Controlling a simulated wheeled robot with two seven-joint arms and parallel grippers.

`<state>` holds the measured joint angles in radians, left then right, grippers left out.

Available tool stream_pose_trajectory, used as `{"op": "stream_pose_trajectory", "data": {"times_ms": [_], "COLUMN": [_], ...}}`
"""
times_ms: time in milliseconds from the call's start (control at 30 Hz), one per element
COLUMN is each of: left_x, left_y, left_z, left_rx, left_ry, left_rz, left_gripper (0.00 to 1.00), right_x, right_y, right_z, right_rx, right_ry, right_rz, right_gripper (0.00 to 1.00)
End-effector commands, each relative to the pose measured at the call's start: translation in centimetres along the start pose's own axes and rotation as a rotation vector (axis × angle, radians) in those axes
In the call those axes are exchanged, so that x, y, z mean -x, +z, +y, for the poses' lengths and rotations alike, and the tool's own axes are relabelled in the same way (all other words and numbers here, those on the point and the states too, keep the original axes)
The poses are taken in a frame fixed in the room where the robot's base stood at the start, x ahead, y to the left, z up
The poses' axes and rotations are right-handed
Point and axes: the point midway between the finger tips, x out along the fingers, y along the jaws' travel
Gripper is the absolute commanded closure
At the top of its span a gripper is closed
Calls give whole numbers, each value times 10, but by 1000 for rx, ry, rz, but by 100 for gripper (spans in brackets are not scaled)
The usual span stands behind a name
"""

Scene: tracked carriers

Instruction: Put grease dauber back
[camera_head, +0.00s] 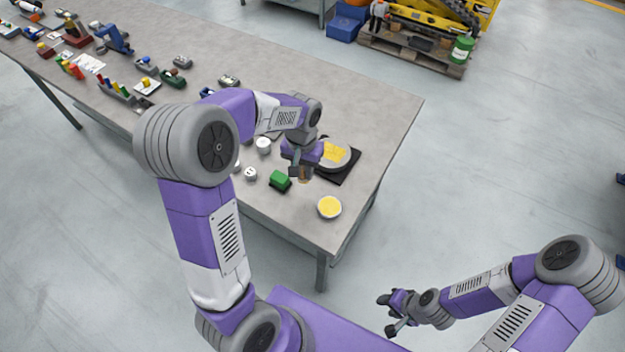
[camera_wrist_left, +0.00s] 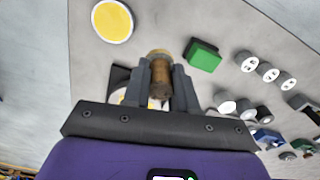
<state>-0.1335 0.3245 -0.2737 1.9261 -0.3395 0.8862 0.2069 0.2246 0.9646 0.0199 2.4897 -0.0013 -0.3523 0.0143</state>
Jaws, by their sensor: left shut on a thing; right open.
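My left gripper (camera_head: 303,175) is above the near right part of the workbench. In the left wrist view its fingers (camera_wrist_left: 160,92) are shut on a brown, wood-like cylinder (camera_wrist_left: 160,76), which looks like the grease dauber. Its lower end is hidden, and I cannot tell whether it touches anything. A round dish with yellow content (camera_head: 329,207) sits near the bench corner; it also shows in the left wrist view (camera_wrist_left: 112,21). A grey round plate with a yellow patch (camera_head: 336,154) lies on a black mat behind the gripper. My right gripper (camera_head: 390,314) is open and empty, away from the bench.
A green block (camera_head: 280,179) stands just left of the left gripper. Several small white-topped round parts, such as one (camera_head: 263,145), stand further left. The workbench (camera_head: 385,105) is bare at the back right. Tools and coloured parts line its far left.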

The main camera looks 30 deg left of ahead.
Motion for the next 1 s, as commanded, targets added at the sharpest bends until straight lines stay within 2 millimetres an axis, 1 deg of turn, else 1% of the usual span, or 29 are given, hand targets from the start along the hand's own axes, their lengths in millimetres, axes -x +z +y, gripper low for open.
{"op": "stream_pose_trajectory", "data": {"times_ms": [100, 200, 300, 467, 667, 733, 1000], "left_x": [-23, -42, -54, -65, -93, -96, -97], "left_y": [2, 1, 1, 1, 1, 0, 0], "left_z": [-1, -1, -1, -1, -1, -1, -1], "left_rx": [1, 1, 1, 1, 1, 1, 1], "left_ry": [-1, -1, -1, 0, -1, 0, 0], "left_rz": [-8, -7, -5, -4, -5, -3, -1], "left_gripper": [100, 100, 100, 100, 100, 100, 100], "right_x": [-5, -8, -10, -12, -17, -17, -18], "right_y": [1, 1, 0, 0, 0, 0, 0], "right_z": [2, 4, 4, 5, 7, 7, 7], "right_rx": [-1, -1, -1, 0, 0, 0, 0], "right_ry": [0, 0, 0, 0, 0, 0, 0], "right_rz": [-2, -2, -2, -2, -1, -1, -1], "right_gripper": [57, 57, 57, 57, 57, 57, 57]}}
